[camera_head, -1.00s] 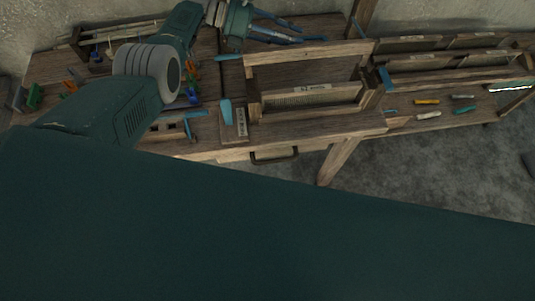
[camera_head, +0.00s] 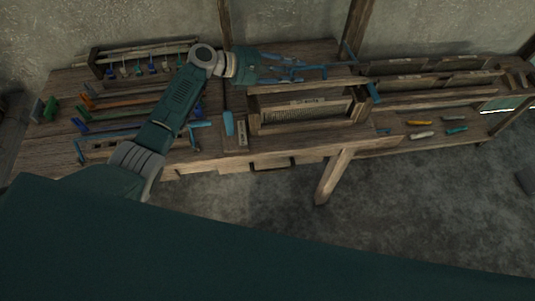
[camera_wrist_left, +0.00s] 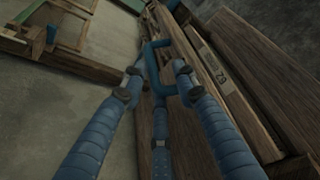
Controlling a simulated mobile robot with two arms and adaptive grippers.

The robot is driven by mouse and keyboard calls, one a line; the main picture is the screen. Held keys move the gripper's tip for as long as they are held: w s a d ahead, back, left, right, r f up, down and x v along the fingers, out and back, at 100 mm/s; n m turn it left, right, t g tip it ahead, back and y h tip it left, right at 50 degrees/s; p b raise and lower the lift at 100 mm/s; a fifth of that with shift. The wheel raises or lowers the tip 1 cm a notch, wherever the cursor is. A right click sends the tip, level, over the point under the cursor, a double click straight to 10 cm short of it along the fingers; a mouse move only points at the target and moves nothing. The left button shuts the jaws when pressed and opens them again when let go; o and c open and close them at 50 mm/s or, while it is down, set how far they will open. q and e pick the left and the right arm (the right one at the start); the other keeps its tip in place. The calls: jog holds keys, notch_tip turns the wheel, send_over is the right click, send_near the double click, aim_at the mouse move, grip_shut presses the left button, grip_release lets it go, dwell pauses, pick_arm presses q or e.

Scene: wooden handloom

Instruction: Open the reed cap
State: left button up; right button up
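The loom's reed frame stands on the bench in the head view, with a wooden top bar (camera_head: 305,86) and a labelled bar (camera_head: 308,103) below it. I cannot tell for sure which bar is the reed cap. My left gripper (camera_head: 322,68) is above and behind this frame, fingers pointing right, close to a blue handle (camera_head: 348,52). In the left wrist view the fingers (camera_wrist_left: 155,82) are spread, and a blue U-shaped handle (camera_wrist_left: 153,58) lies between and just beyond their tips. A labelled wooden bar (camera_wrist_left: 205,58) runs beside it. My right gripper is out of view.
Another blue piece (camera_head: 374,92) sits at the frame's right end. Wooden racks (camera_head: 430,80) and several coloured small pieces (camera_head: 420,122) lie to the right. Tools and rods fill the bench at left. A wooden post (camera_head: 357,25) rises behind the gripper.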

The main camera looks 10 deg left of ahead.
pick_arm(q)
jog(key=s+d+f+m+t+b, duration=0.25)
jog(key=s+f+m+b, duration=0.2)
jog(key=b, duration=0.45)
jog(key=b+v, duration=0.2)
jog(key=v, duration=1)
jog(key=s+d+f+m+g+y, duration=0.2)
jog(key=s+d+f+m, duration=0.1)
jog(key=s+f+m, duration=0.5)
jog(key=shift+s+d+f+y+p, duration=0.4)
jog(key=shift+s+f, duration=0.7)
jog(key=shift+f, duration=0.8)
